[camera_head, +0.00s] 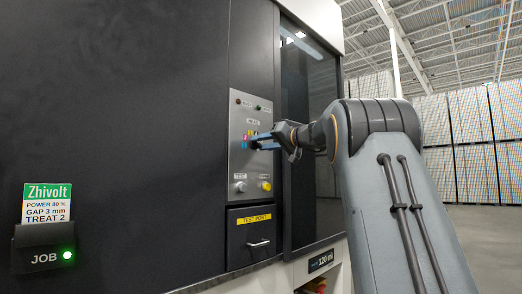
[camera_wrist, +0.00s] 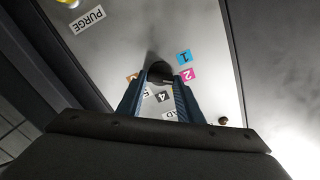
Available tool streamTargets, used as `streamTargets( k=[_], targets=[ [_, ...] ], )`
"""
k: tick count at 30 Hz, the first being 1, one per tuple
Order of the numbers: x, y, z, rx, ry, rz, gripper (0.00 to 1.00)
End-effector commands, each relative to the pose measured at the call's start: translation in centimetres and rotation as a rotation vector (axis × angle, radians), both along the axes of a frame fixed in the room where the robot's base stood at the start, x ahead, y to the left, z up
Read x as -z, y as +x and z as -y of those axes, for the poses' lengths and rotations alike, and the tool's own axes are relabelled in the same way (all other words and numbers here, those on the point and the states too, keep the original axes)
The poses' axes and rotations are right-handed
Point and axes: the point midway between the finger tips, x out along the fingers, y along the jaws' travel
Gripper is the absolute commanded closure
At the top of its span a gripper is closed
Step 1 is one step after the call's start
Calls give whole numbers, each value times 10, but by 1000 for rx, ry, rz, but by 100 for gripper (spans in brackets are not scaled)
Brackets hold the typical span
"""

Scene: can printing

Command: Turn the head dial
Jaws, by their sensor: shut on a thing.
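The head dial (camera_wrist: 159,70) is a dark round knob on the grey control panel (camera_head: 238,110), with coloured number labels around it. My gripper (camera_wrist: 160,82) is shut on the dial, one blue finger on each side. In the head view my gripper (camera_head: 262,141) reaches the panel from the right. The fingers partly hide the dial and its pointer direction cannot be told.
Below the dial are a grey knob (camera_head: 240,187) and a yellow button (camera_head: 266,186). A TEST PRINT drawer (camera_head: 250,232) with a handle sits lower. A dark glass door (camera_head: 308,140) stands right of the panel. A JOB holder (camera_head: 43,252) with a green light carries a Zhivolt card (camera_head: 47,203).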

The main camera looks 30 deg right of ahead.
Motion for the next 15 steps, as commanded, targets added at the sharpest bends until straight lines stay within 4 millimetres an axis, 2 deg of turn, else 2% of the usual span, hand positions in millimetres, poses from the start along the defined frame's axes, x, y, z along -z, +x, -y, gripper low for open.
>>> streamTargets(
  k=[15],
  targets=[
    [2, 1, 2, 0, 460, -168, 90]
  ],
)
